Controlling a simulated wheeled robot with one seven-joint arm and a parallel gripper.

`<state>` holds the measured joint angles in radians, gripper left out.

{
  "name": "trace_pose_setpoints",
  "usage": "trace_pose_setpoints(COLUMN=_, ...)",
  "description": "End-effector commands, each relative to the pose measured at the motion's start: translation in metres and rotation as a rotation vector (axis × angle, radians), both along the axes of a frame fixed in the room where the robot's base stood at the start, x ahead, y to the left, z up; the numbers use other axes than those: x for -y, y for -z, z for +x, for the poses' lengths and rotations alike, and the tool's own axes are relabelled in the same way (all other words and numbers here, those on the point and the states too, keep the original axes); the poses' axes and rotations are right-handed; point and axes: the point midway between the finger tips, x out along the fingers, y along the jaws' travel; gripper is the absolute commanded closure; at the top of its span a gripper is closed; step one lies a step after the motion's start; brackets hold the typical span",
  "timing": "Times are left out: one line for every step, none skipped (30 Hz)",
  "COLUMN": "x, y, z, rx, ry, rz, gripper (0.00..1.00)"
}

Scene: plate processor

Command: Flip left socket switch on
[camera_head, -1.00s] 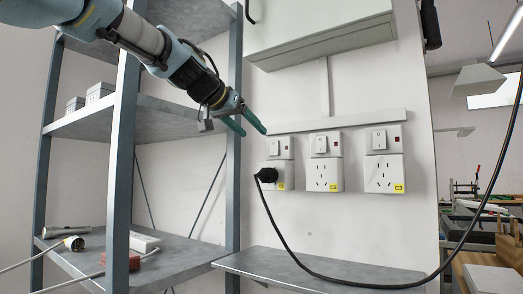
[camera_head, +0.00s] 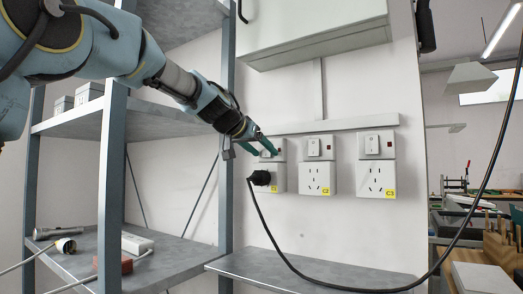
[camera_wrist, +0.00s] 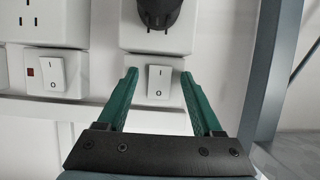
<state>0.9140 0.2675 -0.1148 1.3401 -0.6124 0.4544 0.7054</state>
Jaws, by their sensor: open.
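The left socket (camera_head: 278,178) is a white wall box with a black plug (camera_head: 261,177) in it and a yellow label. Its white rocker switch sits above the plug in the head view, partly hidden by my gripper. In the wrist view this switch (camera_wrist: 159,82) shows I and O marks, and the plug (camera_wrist: 158,10) is beyond it. I cannot tell which side is pressed. My gripper (camera_wrist: 159,75) is open and empty, with one green finger on each side of the switch. In the head view, my gripper (camera_head: 264,147) is right at the left switch; contact cannot be told.
The C2 socket (camera_head: 318,180) and C3 socket (camera_head: 377,179), each with a switch above, are to the right. A grey shelf rack (camera_head: 228,120) stands close on the left. A black cable (camera_head: 300,264) hangs below. A white cabinet (camera_head: 310,40) is above.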

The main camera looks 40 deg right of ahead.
Motion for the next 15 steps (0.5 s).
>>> trace_pose_setpoints(x=-0.0001, y=0.0000, z=0.0001, rx=0.000, ry=0.000, rz=0.000, gripper=0.32)
trace_pose_setpoints(x=-0.0001, y=0.0000, z=0.0002, rx=0.000, ry=0.000, rz=0.000, gripper=0.36)
trace_pose_setpoints(x=-0.0002, y=-0.0001, z=0.0001, rx=0.000, ry=0.000, rz=0.000, gripper=0.40)
trace_pose_setpoints(x=-0.0002, y=-0.0001, z=0.0001, rx=0.000, ry=0.000, rz=0.000, gripper=0.44)
trace_pose_setpoints(x=-0.0002, y=-0.0001, z=0.0001, rx=0.000, ry=0.000, rz=0.000, gripper=0.47)
trace_pose_setpoints(x=-0.0003, y=-0.0001, z=0.0002, rx=0.000, ry=0.000, rz=0.000, gripper=0.52)
trace_pose_setpoints(x=-0.0003, y=-0.0001, z=0.0002, rx=0.000, ry=0.000, rz=0.000, gripper=0.55)
trace_pose_setpoints(x=-0.0003, y=-0.0001, z=0.0002, rx=0.000, ry=0.000, rz=0.000, gripper=0.58)
trace_pose_setpoints(x=-0.0003, y=-0.0001, z=0.0002, rx=0.000, ry=0.000, rz=0.000, gripper=0.63)
trace_pose_setpoints(x=-0.0003, y=-0.0001, z=0.0002, rx=0.000, ry=0.000, rz=0.000, gripper=0.66)
trace_pose_setpoints(x=-0.0003, y=-0.0001, z=0.0002, rx=0.000, ry=0.000, rz=0.000, gripper=0.70)
trace_pose_setpoints(x=-0.0003, y=-0.0001, z=0.0002, rx=0.000, ry=0.000, rz=0.000, gripper=0.74)
trace_pose_setpoints(x=-0.0004, y=-0.0002, z=0.0002, rx=0.000, ry=0.000, rz=0.000, gripper=0.78)
trace_pose_setpoints(x=-0.0004, y=-0.0002, z=0.0002, rx=0.000, ry=0.000, rz=0.000, gripper=0.81)
trace_pose_setpoints(x=-0.0004, y=-0.0002, z=0.0002, rx=0.000, ry=0.000, rz=0.000, gripper=0.85)
